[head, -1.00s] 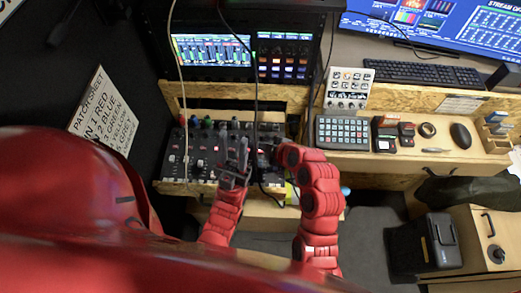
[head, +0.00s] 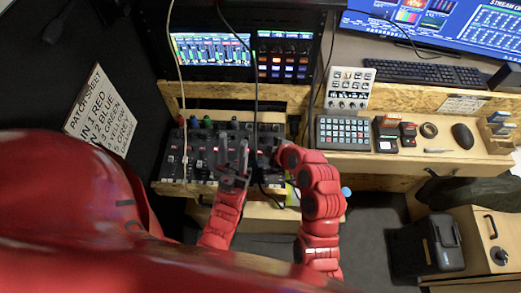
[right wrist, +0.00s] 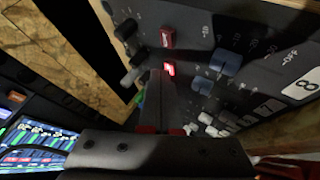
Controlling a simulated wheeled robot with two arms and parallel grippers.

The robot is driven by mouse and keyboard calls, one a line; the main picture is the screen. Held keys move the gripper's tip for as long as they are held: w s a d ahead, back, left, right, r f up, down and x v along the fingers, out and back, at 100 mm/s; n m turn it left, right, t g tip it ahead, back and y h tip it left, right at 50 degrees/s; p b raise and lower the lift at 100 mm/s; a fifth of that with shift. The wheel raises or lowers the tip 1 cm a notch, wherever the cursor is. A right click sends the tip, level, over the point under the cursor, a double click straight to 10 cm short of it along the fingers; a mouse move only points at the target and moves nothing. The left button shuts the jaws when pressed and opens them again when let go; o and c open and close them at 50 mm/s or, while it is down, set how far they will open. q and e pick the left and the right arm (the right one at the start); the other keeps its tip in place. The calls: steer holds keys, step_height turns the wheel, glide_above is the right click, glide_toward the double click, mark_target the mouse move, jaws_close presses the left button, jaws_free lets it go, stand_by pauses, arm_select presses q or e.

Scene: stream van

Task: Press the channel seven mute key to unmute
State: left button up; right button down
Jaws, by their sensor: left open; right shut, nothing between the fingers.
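The dark audio mixer (head: 200,150) with knobs, faders and small red lights lies on the wooden shelf below the screens. In the right wrist view, a brightly lit red key (right wrist: 169,69) is close to the fingertips of my right gripper (right wrist: 162,78). Contact cannot be told. A second red key (right wrist: 167,38) is just beyond it. A white label "8" (right wrist: 302,86) is at the right. I cannot read which key is channel seven's. My right gripper is shut and empty, mostly hidden in the head view. My left gripper (head: 233,150) is open and empty over the mixer.
Cables hang in front of the mixer and screens. A button pad (head: 343,131) is to the right on the desk. A patch sheet (head: 100,112) leans at the left.

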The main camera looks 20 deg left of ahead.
stand_by(0.3)
steer(key=shift+r, duration=0.6)
steer(key=shift+r, duration=3)
